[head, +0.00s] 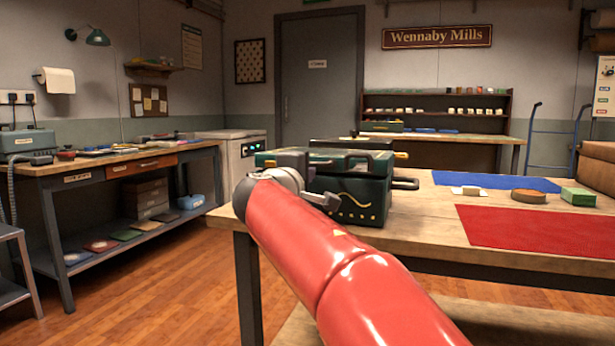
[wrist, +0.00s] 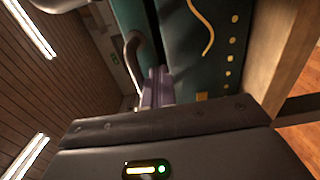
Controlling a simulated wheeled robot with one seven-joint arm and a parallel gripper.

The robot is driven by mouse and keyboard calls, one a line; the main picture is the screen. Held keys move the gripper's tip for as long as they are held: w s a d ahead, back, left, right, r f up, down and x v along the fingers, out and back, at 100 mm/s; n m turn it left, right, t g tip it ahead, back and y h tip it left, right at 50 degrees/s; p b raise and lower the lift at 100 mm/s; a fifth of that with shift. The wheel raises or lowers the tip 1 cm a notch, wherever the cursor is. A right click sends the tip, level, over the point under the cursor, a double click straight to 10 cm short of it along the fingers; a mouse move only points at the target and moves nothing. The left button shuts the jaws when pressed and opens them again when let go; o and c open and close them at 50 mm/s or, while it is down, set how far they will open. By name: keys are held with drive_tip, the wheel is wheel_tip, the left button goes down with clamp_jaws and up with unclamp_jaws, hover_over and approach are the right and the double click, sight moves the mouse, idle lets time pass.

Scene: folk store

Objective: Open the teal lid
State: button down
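A dark teal box (head: 372,207) with a yellow wavy line on its front stands at the left end of the wooden table. Its teal lid (head: 268,158) appears to lie closed on top. In the wrist view the box front (wrist: 200,50) and the lid (wrist: 131,15) lie side by side, with a dark seam between them. A curved grey handle (wrist: 130,52) shows by the lid. My gripper (wrist: 157,88) is at the front of the box near this seam. Its fingers look close together; contact is unclear. In the head view my wrist hides part of the box.
A similar dark box (head: 352,143) stands behind. A blue mat (head: 490,181) and a red mat (head: 535,230) lie to the right, with a green block (head: 578,197) and a round brown piece (head: 529,196) between them. A workbench (head: 100,163) stands at the left. The floor between is clear.

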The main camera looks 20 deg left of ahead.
sight(313, 157)
drive_tip(key=shift+r, duration=0.25)
drive_tip(key=shift+r+p, duration=1.15)
drive_tip(key=shift+r, duration=0.1)
drive_tip(key=shift+w+r+p, duration=0.25)
drive_tip(key=shift+r+p, duration=0.85)
drive_tip(key=shift+r, duration=0.15)
drive_tip(key=shift+w+r+p, duration=0.15)
drive_tip(key=shift+r+p, duration=0.5)
drive_tip(key=shift+w+r+p, duration=0.15)
drive_tip(key=shift+r+p, duration=0.45)
drive_tip(key=shift+r, duration=0.1)
